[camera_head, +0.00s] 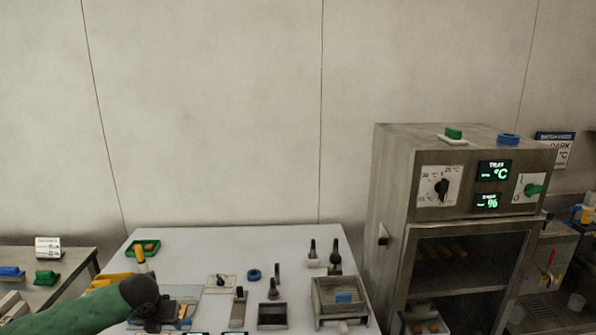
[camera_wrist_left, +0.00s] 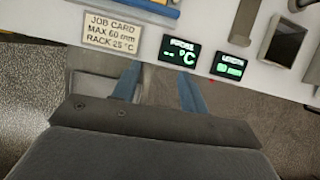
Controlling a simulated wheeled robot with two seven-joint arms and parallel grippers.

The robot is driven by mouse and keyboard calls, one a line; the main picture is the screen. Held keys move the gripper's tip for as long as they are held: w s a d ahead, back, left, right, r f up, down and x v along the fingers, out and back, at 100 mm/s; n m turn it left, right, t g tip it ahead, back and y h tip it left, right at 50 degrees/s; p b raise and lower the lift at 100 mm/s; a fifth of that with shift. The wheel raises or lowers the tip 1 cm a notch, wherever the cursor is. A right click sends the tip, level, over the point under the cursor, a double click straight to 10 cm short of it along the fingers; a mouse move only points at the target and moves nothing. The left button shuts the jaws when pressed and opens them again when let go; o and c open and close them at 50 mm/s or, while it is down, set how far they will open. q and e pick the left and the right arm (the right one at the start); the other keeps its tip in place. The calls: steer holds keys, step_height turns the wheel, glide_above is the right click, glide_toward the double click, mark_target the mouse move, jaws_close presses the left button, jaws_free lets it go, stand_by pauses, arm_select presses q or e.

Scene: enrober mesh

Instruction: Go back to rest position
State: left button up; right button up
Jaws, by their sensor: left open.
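My left arm (camera_head: 85,310) comes in from the lower left with a green sleeve and a dark wrist. My left gripper shows in the left wrist view (camera_wrist_left: 158,88) as two blue fingers held apart. Nothing is between them, and they point at the front edge of the white table (camera_head: 210,245). In the head view the dark wrist overlaps the table's left part, and the fingers are hard to make out. My right gripper is in neither view.
A job card (camera_wrist_left: 112,30) and two displays (camera_wrist_left: 181,51) line the table's front edge. The table bears a green tray (camera_head: 143,248), a blue ring (camera_head: 254,275), scoops and a metal tray (camera_head: 340,297). A steel cabinet (camera_head: 392,190) stands at right. A side table (camera_head: 50,275) stands at left.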

arm_select(q)
steer(key=s+d+f+n+h, duration=0.1)
steer(key=s+d+f+n, duration=0.5)
steer(key=d, duration=0.4)
steer(key=s+d+f+n+h, duration=0.25)
steer(key=s+d+n, duration=0.4)
steer(key=d, duration=0.35)
steer(key=s+a+f+n+g+y, duration=0.1)
steer(key=s+a+f+n+y, duration=0.15)
steer(key=s+n, duration=0.8)
steer(key=s+a+f+n+y, duration=0.1)
steer(key=s+a+f+n, duration=0.25)
steer(key=s+n, duration=0.75)
step_height(320, 180, down, 30)
steer(key=w+d+m+g+b, duration=0.1)
steer(key=b, duration=0.2)
steer(key=s+f, duration=0.4)
steer(key=f, duration=0.7)
steer(key=s+f+b, duration=0.1)
steer(key=s+f, duration=0.2)
steer(key=f, duration=0.8)
steer(key=shift+s+d+g, duration=0.2)
steer(key=shift+s+g, duration=0.2)
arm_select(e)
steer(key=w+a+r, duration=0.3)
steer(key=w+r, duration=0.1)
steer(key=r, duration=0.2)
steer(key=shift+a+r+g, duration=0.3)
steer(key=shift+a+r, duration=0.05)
